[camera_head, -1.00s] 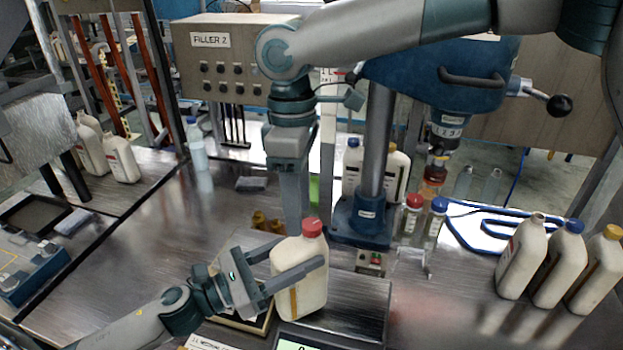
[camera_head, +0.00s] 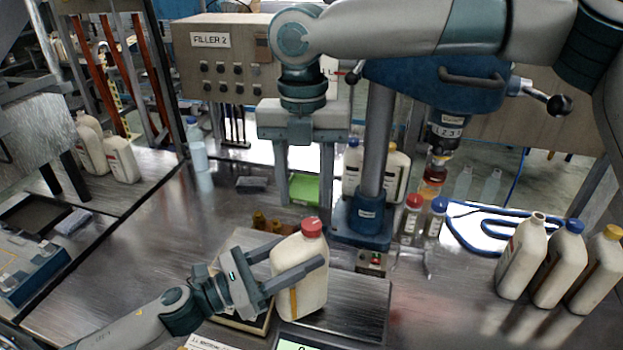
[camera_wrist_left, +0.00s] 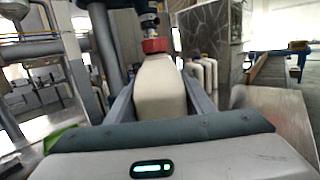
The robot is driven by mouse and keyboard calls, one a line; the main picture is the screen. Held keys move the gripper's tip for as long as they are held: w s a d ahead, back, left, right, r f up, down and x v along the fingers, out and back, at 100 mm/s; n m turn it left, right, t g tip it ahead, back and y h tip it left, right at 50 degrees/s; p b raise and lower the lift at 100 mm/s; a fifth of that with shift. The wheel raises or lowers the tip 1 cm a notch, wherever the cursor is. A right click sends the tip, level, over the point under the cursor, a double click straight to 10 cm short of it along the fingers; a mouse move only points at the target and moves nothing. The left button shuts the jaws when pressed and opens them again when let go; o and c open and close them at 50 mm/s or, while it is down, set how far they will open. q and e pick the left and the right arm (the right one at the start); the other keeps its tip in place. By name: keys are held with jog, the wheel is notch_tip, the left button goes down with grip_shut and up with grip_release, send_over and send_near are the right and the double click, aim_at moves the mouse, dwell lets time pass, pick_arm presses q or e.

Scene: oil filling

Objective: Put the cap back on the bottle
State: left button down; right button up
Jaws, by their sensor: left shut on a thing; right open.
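A cream bottle (camera_head: 300,268) stands upright at the front middle, with a red cap (camera_head: 312,227) sitting on its neck. My left gripper (camera_head: 318,255) is shut around the bottle's body from the left. In the left wrist view the bottle (camera_wrist_left: 160,85) fills the space between the fingers, and its red cap (camera_wrist_left: 155,45) shows on top. My right gripper (camera_head: 305,200) is open and empty, pointing down above and behind the capped bottle, apart from it. Whether the cap is tight cannot be told.
A blue press stand (camera_head: 360,220) is right behind the bottle. Small brown parts (camera_head: 262,222) and a green box (camera_head: 306,188) lie behind. The table's left middle is clear.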

aim_at(312, 223)
jog(key=n, duration=0.4)
jog(key=w+d+r+n, duration=0.1)
jog(key=n, duration=0.2)
jog(key=shift+w, duration=0.1)
jog(key=shift+f, duration=0.2)
jog(key=shift+f, duration=3.9)
jog(key=c, duration=1.1)
jog(key=o, duration=1.2)
jog(key=shift+r, duration=0.1)
